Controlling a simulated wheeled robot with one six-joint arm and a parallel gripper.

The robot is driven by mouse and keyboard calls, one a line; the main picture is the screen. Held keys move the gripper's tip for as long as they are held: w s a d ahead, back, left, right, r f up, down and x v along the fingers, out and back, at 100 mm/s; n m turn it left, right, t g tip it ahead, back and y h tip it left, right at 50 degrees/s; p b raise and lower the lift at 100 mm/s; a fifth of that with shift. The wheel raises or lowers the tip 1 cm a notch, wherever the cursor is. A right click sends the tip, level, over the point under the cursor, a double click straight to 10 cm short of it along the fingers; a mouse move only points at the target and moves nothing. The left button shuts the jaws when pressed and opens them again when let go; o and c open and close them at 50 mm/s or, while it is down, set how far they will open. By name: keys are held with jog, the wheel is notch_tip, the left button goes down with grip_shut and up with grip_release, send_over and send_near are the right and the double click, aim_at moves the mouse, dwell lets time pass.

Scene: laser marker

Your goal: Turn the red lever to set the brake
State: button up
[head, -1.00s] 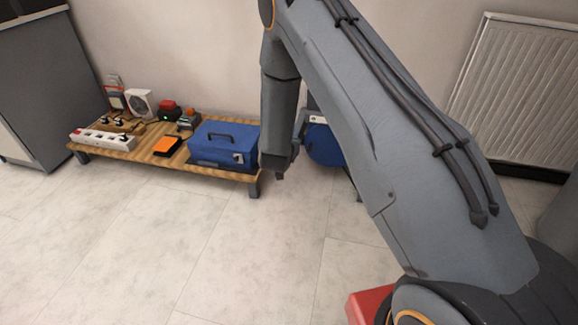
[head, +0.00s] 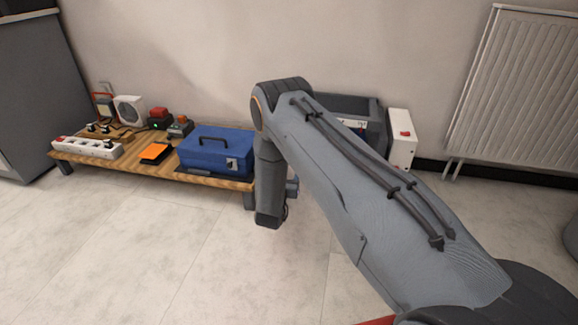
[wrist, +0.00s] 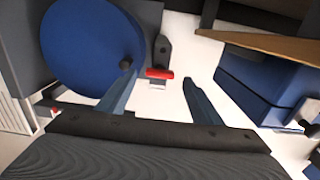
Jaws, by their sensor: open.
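The red lever (wrist: 159,73) shows in the wrist view as a short red bar at the end of a dark bracket (wrist: 162,49), in front of a white surface. My gripper (wrist: 157,78) is open and empty. Its two fingers stand left and right of the lever, with gaps; I cannot tell whether they reach its depth. The left finger overlaps the edge of a large blue disc (wrist: 88,42) with a dark knob (wrist: 125,63). In the head view my arm hides the lever and the disc.
A low wooden bench (head: 215,181) holds a blue toolbox (head: 217,152), a power strip (head: 85,147) and an orange pad (head: 154,152). Behind my arm stand a dark machine (head: 362,107) and a white box with a red switch (head: 401,150). A radiator (head: 515,95) is at right. The front floor is clear.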

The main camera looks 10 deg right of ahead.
jog(key=b+x, duration=0.1)
jog(key=x, duration=0.2)
jog(key=shift+w+d, duration=0.1)
jog(key=shift+w, duration=0.1)
jog(key=c, duration=1.1)
jog(key=shift+o, duration=0.2)
